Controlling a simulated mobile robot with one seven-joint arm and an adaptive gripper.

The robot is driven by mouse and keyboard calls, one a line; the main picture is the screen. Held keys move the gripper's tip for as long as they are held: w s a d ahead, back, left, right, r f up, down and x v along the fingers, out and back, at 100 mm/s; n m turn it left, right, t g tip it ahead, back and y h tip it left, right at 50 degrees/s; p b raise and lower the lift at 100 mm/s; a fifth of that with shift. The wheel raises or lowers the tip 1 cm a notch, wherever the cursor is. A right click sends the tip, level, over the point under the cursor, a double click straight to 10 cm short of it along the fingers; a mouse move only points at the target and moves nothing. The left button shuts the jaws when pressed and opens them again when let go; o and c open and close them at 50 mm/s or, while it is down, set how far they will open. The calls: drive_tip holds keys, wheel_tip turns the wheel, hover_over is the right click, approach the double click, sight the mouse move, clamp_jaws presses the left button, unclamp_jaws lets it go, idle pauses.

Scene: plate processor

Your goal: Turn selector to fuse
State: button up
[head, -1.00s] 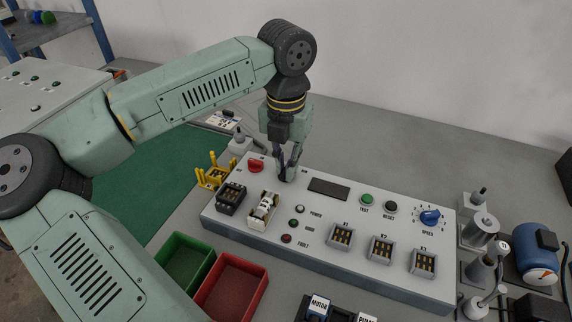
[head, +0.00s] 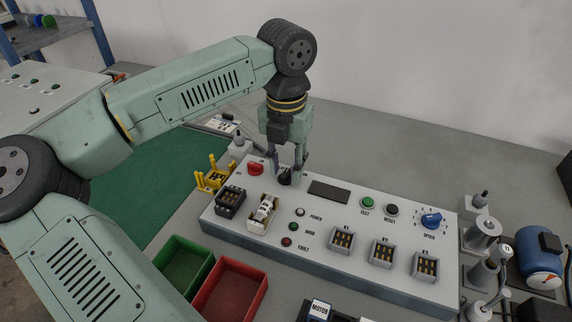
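A black selector knob (head: 284,178) sits on the top of the white control panel (head: 330,265), between a red knob and a dark display. My gripper (head: 287,166) points down right at this knob. Its two fingers are spread apart, one to each side above the knob, and nothing shows held between them. Whether a fingertip touches the knob is hard to tell. The knob's pointer direction and its label cannot be read. A white fuse holder (head: 262,213) is at the panel's left front.
A red knob (head: 255,168) is close to the left of my gripper, and a dark display (head: 328,191) is close to the right. A blue speed knob (head: 431,220) is farther right. Green (head: 183,264) and red (head: 231,288) bins stand in front.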

sight(286, 173)
wheel_tip(286, 173, up, 12)
idle(0.4)
drive_tip(key=shift+f, duration=0.15)
